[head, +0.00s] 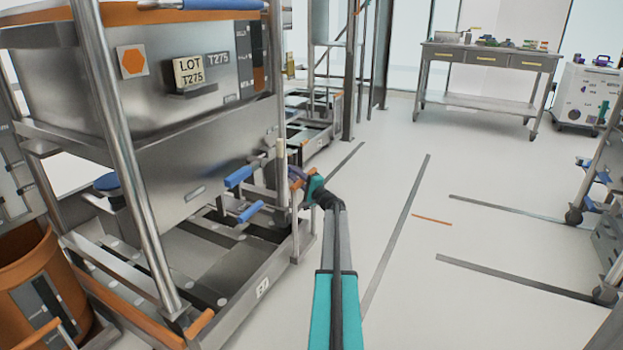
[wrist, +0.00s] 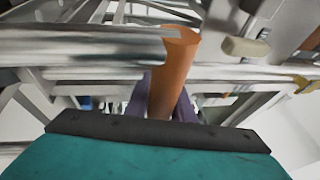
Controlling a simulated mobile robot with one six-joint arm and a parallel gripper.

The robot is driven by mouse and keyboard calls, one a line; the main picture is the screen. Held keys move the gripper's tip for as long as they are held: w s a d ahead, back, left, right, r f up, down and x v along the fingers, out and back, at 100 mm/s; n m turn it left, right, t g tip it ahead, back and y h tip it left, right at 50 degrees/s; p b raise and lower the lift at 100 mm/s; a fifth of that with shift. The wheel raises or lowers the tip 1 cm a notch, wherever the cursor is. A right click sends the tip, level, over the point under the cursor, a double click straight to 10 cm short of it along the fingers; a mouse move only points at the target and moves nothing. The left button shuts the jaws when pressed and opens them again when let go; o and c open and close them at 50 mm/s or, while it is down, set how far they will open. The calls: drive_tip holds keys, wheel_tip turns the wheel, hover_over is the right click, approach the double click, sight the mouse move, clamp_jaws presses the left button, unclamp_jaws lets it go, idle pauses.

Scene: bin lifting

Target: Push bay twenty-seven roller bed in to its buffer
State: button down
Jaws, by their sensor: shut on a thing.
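My gripper (head: 300,181) is at the right end of the steel bay frame, in the middle of the head view. Its purple fingers are shut on an upright orange handle (wrist: 172,75), which stands between them in the wrist view. The roller bed (head: 215,243) lies low in the frame, with grey strips and rollers; a small number plate (head: 262,287) on its front edge is too small to read surely. A large steel bin (head: 160,115) marked LOT T275 sits above it. The buffer cannot be told apart.
Blue-handled levers (head: 238,178) stick out just left of my gripper. An orange tub (head: 45,275) stands at the lower left. A steel workbench (head: 490,60) is at the back right, and a rack (head: 600,200) at the right edge. The marked floor between is clear.

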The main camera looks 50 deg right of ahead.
drive_tip(key=shift+s+d+f, duration=0.2)
drive_tip(key=shift+d+f, duration=0.2)
drive_tip(key=shift+f, duration=0.1)
drive_tip(key=shift+s+d+r+h, duration=0.15)
drive_tip(key=shift+d+h, duration=0.1)
drive_tip(key=shift+h, duration=0.05)
drive_tip(key=c, duration=1.5)
unclamp_jaws()
drive_tip(key=shift+d, duration=0.1)
drive_tip(key=shift+c, duration=0.2)
drive_tip(key=shift+r, duration=0.15)
drive_tip(key=shift+a, duration=0.2)
drive_tip(key=p+v, duration=0.4)
drive_tip(key=v, duration=0.9)
drive_tip(key=shift+s, duration=0.35)
